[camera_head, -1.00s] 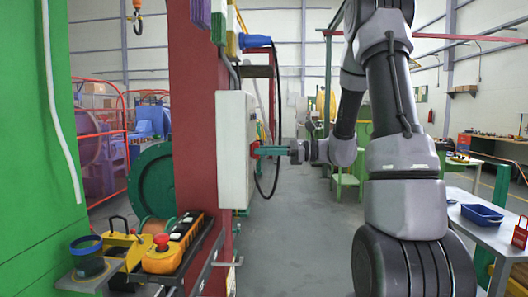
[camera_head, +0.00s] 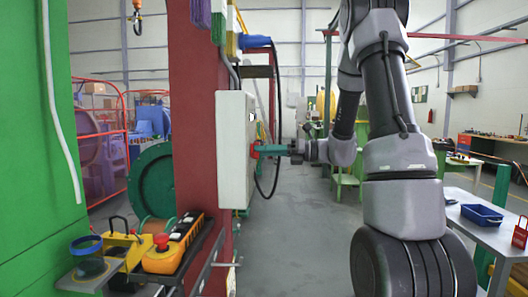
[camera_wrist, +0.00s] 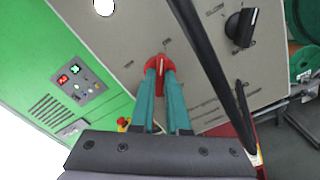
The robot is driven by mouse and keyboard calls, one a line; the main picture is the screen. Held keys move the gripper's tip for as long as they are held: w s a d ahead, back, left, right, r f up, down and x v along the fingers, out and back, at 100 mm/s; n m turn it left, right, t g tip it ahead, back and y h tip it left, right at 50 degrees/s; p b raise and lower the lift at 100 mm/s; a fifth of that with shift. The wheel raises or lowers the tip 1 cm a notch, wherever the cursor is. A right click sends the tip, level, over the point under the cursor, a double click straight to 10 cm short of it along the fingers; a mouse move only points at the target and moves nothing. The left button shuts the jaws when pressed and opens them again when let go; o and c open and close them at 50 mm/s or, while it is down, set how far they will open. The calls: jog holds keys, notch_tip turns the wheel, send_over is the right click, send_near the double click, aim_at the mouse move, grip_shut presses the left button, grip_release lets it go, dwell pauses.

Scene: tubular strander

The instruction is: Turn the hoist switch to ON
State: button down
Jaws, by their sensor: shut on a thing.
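A red switch knob (camera_wrist: 161,63) with a pale pointer line sits on the grey control panel (camera_wrist: 110,45) in the wrist view. My gripper (camera_wrist: 160,74) has its two teal fingers closed on either side of this knob. The printed labels around it are too small to read, so I cannot tell its setting. In the head view, the red knob (camera_head: 253,151) shows on the right side of the pale control box (camera_head: 234,150). My gripper (camera_head: 262,149) reaches it from the right, roughly level.
A black rotary knob (camera_wrist: 240,26) is on the same panel, right of the red one. A black cable (camera_head: 276,130) hangs beside the box and crosses the wrist view close to my fingers. A yellow pendant (camera_head: 163,256) lies on the shelf at lower left. The aisle floor is clear.

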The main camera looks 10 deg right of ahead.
jog(key=shift+m, duration=0.6)
jog(key=c, duration=0.9)
grip_release()
jog(key=shift+d, duration=0.1)
jog(key=v, duration=1)
jog(key=shift+d, duration=0.35)
jog(key=shift+s, duration=0.15)
